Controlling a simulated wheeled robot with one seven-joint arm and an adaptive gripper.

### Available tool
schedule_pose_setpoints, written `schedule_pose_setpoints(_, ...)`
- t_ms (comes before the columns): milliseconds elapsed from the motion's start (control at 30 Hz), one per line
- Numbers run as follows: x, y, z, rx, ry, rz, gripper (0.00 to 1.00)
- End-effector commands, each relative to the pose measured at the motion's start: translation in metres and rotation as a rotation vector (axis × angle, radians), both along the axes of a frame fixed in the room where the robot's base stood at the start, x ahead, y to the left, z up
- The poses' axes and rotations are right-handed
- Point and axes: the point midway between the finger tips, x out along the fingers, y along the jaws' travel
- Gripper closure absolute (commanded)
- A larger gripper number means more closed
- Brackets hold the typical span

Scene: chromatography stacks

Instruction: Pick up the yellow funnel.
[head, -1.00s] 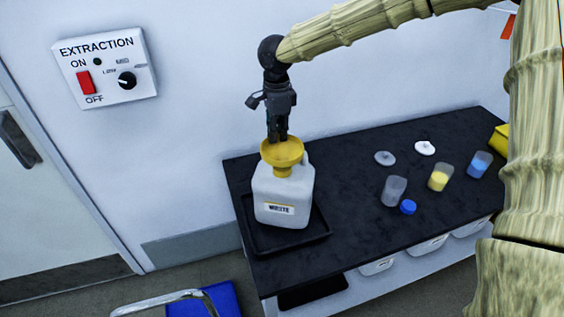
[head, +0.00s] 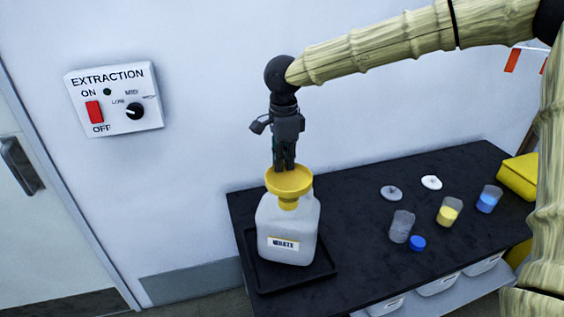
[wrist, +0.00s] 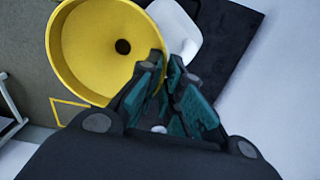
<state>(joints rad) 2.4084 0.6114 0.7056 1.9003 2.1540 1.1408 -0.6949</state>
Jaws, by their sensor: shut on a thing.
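The yellow funnel (head: 290,181) is at the mouth of the white waste jug (head: 288,228), upright, its wide bowl facing up. My gripper (head: 284,168) points down from above and is shut on the funnel's rear rim. In the wrist view the funnel (wrist: 85,50) fills the upper left, with its dark hole visible. My gripper's fingers (wrist: 166,68) are close together at the funnel's edge there. The jug (wrist: 178,25) shows partly behind the funnel. Whether the spout is clear of the jug's mouth I cannot tell.
The jug stands in a black tray (head: 262,281) on the dark bench (head: 350,215). To the right are a clear beaker (head: 401,227), a yellow-filled beaker (head: 449,211), a blue-filled beaker (head: 488,199), a blue cap (head: 417,243) and two pale discs. A wall switch box (head: 115,100) is at left.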

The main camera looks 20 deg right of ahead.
Motion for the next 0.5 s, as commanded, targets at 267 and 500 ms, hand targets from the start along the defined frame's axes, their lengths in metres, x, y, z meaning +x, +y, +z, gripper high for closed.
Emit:
schedule_pose_setpoints(267, -0.06, 0.01, 0.003, 0.002, -0.002, 0.003, 1.0)
schedule_pose_setpoints(500, -0.104, 0.017, 0.008, 0.001, -0.001, 0.002, 1.0)
